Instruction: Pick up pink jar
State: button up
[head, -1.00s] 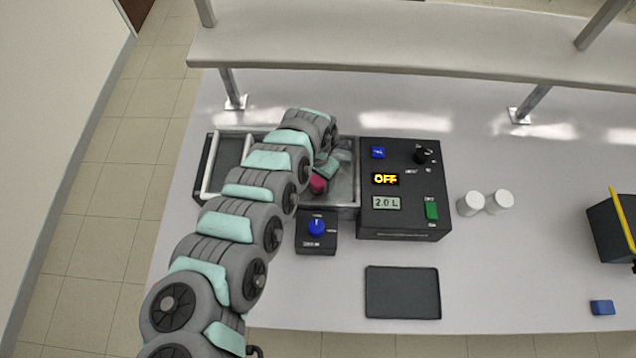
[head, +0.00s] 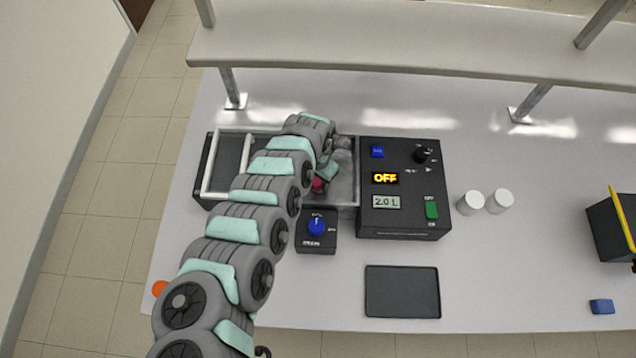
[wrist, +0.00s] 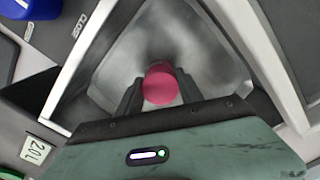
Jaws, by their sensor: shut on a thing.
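The pink jar (head: 318,184) shows small in the head view, partly hidden by my arm, inside the grey metal basin (head: 347,188) of the rig. In the wrist view the pink jar (wrist: 160,84) sits between the two dark fingers of my gripper (wrist: 158,92), which is shut on it. The basin's grey inside (wrist: 207,50) surrounds the jar in the wrist view. Whether the jar touches the basin floor cannot be told.
The control box (head: 405,215) with an OFF display stands right of the basin. A small box with a blue knob (head: 316,226) is in front. A black tray (head: 402,292) and two white jars (head: 470,203) are to the right. A shelf (head: 420,45) overhangs behind.

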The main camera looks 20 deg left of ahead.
grip_shut()
jog(key=shift+r, duration=0.15)
